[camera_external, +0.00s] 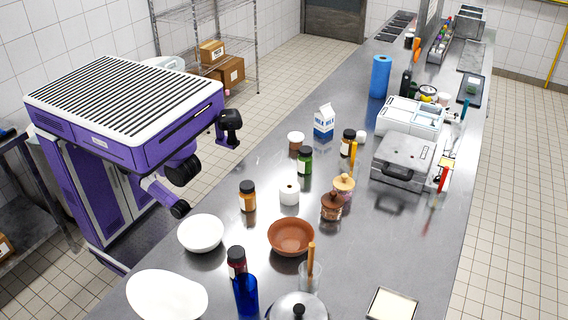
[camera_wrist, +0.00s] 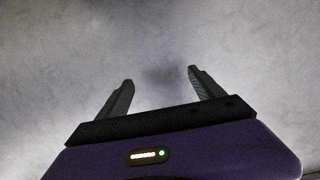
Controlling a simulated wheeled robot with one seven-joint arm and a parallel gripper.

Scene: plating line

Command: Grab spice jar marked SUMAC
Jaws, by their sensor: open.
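No jar shows there. In the external view my arm is folded by my purple body, left of the counter, clear of the jars.
A blue bottle (camera_external: 246,292) stands in front. The counter's right front is mostly clear.

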